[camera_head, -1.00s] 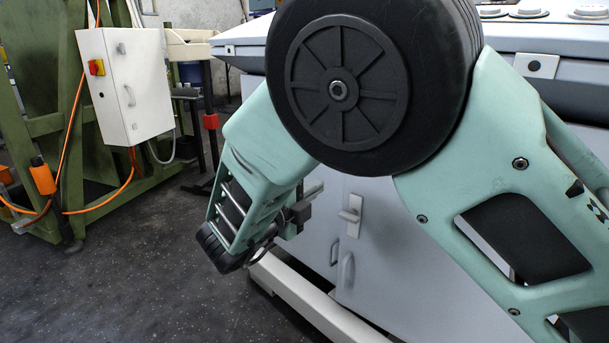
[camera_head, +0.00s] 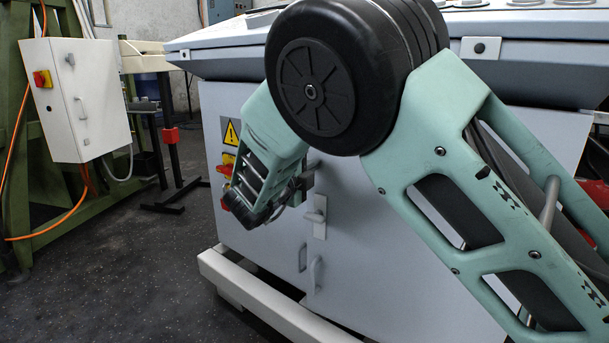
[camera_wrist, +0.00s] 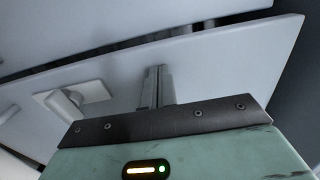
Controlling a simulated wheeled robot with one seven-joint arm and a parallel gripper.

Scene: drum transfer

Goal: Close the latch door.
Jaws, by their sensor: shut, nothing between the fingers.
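The pale grey cabinet door (camera_head: 365,270) carries a latch handle on a light plate (camera_head: 319,222), with two small grip handles lower down. My gripper (camera_head: 309,172) is just above and left of the latch handle, partly hidden by my arm. In the wrist view my gripper (camera_wrist: 157,82) is shut and empty, its fingers pointing at the door panel (camera_wrist: 215,65). The latch handle (camera_wrist: 70,102) lies left of the fingers there. A dark gap runs along the panel's upper edge. I cannot tell whether the fingertips touch the panel.
A warning sign (camera_head: 231,133) and red and yellow switches (camera_head: 227,165) sit on the cabinet left of my arm. A white base rail (camera_head: 265,300) runs along the cabinet's foot. A white control box (camera_head: 78,100) hangs on a green frame at left. The floor at lower left is clear.

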